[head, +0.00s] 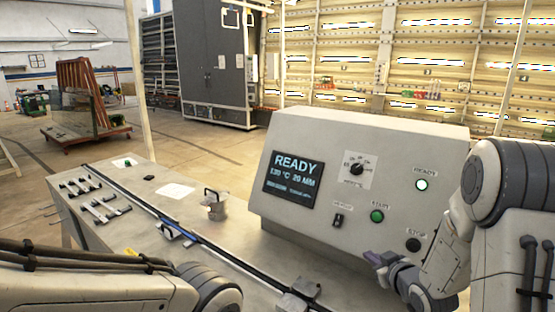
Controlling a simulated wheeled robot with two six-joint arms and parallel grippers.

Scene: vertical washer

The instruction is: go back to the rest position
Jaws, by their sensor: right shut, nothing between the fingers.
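The control panel (360,180) stands on the metal table. The panel carries a black rotary knob (356,165), a small switch (338,220), a green START button (377,216), a dark STOP button (413,245) and a bright READY lamp (422,185). My right gripper (374,259) is shut and empty, in front of the panel's lower edge, below and left of the STOP button. My left arm crosses the bottom left corner, and its gripper is out of view.
The metal table (150,240) holds several metal brackets (97,202), a metal cup (214,206), a paper sheet (176,191) and a long dark rail (205,242). A tall dark cabinet (215,60) and a wooden-framed cart (85,100) stand behind on open floor.

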